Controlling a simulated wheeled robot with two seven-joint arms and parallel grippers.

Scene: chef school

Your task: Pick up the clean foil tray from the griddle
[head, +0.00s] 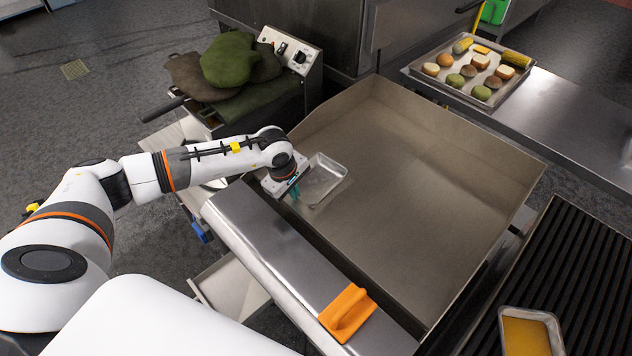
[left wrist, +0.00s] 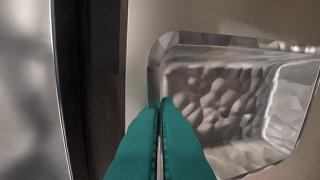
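The clean foil tray (head: 324,180) is a small, empty, shiny rectangular tray at the left part of the griddle (head: 420,190). In the left wrist view the foil tray (left wrist: 215,105) fills the right side, with its crinkled inside showing. My left gripper (head: 293,190) is at the tray's near-left rim. Its two teal fingers (left wrist: 161,103) are nearly together, with the rim between their tips, so it looks shut on the tray. I cannot tell whether the tray's bottom touches the griddle. My right gripper is not in view.
The griddle has raised walls at the back and sides. An orange scraper (head: 347,312) lies on its steel front ledge. A second foil tray with yellow contents (head: 527,335) is on the ribbed grill at right. A food tray (head: 437,88) stands on the back counter. The griddle's middle is clear.

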